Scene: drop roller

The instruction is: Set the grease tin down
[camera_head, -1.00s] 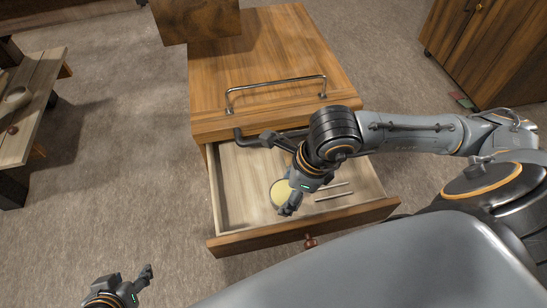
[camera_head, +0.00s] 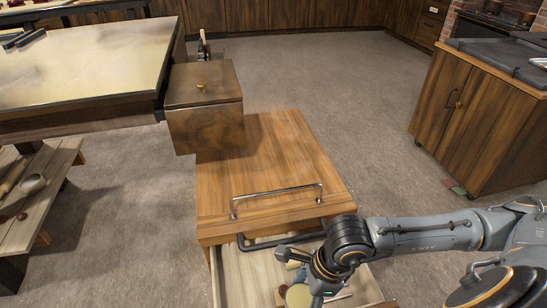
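The likely grease tin, a round pale yellow disc (camera_head: 298,296), shows low in the open drawer (camera_head: 237,281) at the bottom of the view. My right gripper (camera_head: 312,291) reaches down into the drawer, right at the disc. Its dark parts overlap the disc's edge, and the bottom of the frame cuts the area off. I cannot tell whether its fingers are shut on the tin or whether the tin touches the drawer floor. My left gripper is out of view.
The drawer belongs to a wooden cart (camera_head: 275,170) with a metal handle bar (camera_head: 277,200) on its top. The cart top is otherwise clear. A wooden box (camera_head: 205,105) stands behind it, beside a large table (camera_head: 85,65). A cabinet (camera_head: 480,110) stands at right.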

